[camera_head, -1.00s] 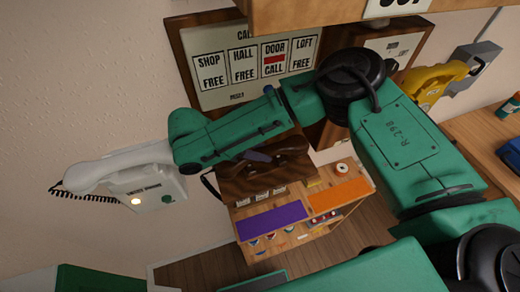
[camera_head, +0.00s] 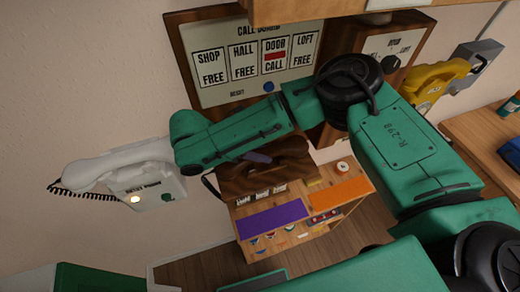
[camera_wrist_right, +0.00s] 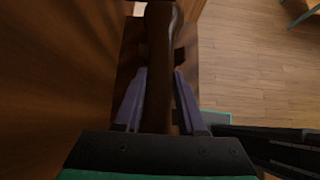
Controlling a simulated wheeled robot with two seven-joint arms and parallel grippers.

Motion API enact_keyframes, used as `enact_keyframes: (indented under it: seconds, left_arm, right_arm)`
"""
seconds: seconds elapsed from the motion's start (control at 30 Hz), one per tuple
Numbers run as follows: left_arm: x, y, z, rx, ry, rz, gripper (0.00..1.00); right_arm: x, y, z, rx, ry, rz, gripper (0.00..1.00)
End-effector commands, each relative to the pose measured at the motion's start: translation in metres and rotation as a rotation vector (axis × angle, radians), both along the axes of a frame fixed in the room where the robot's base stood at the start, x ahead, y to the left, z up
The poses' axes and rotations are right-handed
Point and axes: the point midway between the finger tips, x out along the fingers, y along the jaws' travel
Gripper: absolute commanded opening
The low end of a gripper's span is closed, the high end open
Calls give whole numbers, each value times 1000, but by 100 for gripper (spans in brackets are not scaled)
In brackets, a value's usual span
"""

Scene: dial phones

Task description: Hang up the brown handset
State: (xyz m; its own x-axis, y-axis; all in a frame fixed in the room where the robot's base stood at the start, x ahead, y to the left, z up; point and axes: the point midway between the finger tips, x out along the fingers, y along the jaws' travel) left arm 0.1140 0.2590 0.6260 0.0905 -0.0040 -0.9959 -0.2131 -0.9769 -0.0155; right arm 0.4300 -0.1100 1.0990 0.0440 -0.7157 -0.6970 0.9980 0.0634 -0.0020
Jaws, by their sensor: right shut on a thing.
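The brown handset (camera_wrist_right: 160,50) runs lengthwise between the two purple fingers of my right gripper (camera_wrist_right: 158,100) in the right wrist view. The gripper is shut on it. In the head view my green right forearm hides most of this gripper; a purple finger (camera_head: 257,157) shows beside brown shapes. The brown phone (camera_head: 240,183) is on the wall side above the small shelf, partly covered by my arm. I cannot tell whether the handset touches its cradle. My left gripper is not in view.
A white phone (camera_head: 150,190) with its handset on top hangs on the wall at left. A yellow phone (camera_head: 432,85) is at right. The call board (camera_head: 215,90) is above, with DOOR marked red. A wooden unit with purple and orange panels (camera_head: 272,220) stands below.

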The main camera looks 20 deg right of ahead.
Motion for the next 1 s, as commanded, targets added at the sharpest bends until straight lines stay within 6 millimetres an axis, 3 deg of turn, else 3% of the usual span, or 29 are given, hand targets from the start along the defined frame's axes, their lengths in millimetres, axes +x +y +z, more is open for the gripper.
enact_keyframes:
  seconds: [0.4,0.43,0.5,0.83,1.0]
  left_arm:
    - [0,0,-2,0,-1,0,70]
    - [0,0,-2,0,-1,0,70]
    - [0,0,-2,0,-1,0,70]
    - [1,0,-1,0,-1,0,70]
    - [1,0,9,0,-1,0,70]
  right_arm:
    - [0,0,-5,0,0,0,0]
    - [0,0,-5,0,0,0,51]
    - [0,0,-5,0,0,0,75]
    - [0,0,-3,0,0,0,75]
    - [1,0,18,-2,-4,1,75]
